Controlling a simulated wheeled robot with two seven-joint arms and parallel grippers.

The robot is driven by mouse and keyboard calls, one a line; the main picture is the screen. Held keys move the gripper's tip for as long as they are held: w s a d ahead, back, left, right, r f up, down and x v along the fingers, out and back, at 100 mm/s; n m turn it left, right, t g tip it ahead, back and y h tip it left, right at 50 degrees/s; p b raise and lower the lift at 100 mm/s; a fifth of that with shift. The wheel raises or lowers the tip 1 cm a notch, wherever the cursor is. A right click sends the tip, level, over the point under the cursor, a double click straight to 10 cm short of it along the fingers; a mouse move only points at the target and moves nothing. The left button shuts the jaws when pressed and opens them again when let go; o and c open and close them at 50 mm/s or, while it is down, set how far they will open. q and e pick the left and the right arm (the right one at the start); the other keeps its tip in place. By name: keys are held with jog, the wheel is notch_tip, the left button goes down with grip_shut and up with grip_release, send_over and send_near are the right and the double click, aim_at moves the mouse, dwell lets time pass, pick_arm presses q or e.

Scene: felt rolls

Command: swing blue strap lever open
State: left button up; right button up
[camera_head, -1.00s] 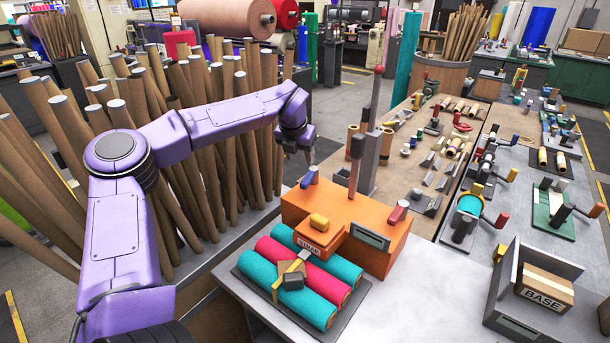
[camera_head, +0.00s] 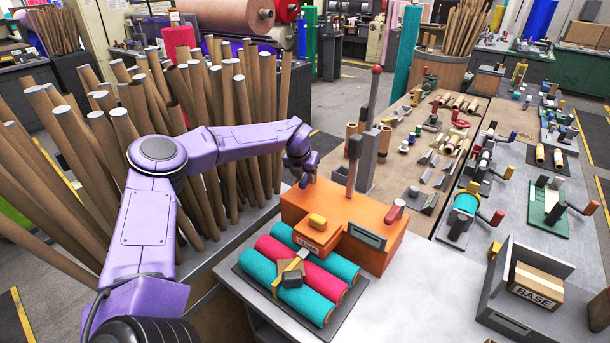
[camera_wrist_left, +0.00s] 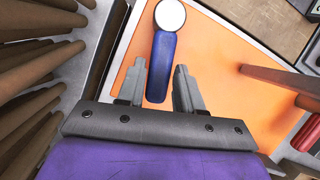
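The blue strap lever (camera_wrist_left: 161,62) sits on top of the orange machine (camera_head: 347,213), at its far left corner in the head view. In the wrist view the lever hangs from a round white pivot cap (camera_wrist_left: 170,15). My left gripper (camera_head: 305,177) is over that corner and largely covers the lever in the head view. In the left wrist view the gripper's fingers (camera_wrist_left: 158,80) are open, with the blue lever's end between them and gaps visible on both sides. My right gripper is out of view.
A red-handled lever (camera_head: 395,210) and a tall upright brown lever (camera_head: 353,160) stand on the orange machine. Strapped teal and pink felt rolls (camera_head: 300,270) lie in front. Cardboard tubes (camera_head: 205,135) crowd the left, close to my arm.

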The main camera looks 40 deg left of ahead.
pick_arm(q)
grip_shut()
jog(key=shift+w+d+f+n+b, duration=0.2)
jog(key=shift+n+b, duration=0.3)
jog(key=shift+b, duration=0.35)
jog(key=d+n+b, duration=0.1)
jog(key=b, duration=0.1)
jog(key=w+d+n+g+y+b, duration=0.1)
jog(key=n+b, duration=0.1)
jog(key=shift+n+y, duration=0.3)
jog(key=shift+w+d+r+n+g+y+b, duration=0.1)
jog(key=shift+w+d+n+g+y+b, duration=0.2)
jog(key=shift+n+b, duration=0.4)
jog(key=shift+w+d+r+n+g+y+b, duration=0.1)
jog(key=shift+w+d+n+g+b, duration=0.2)
jog(key=shift+n+b, duration=0.4)
jog(key=shift+a, duration=0.1)
jog(key=o, duration=0.5)
grip_release()
jog(key=shift+w, duration=0.1)
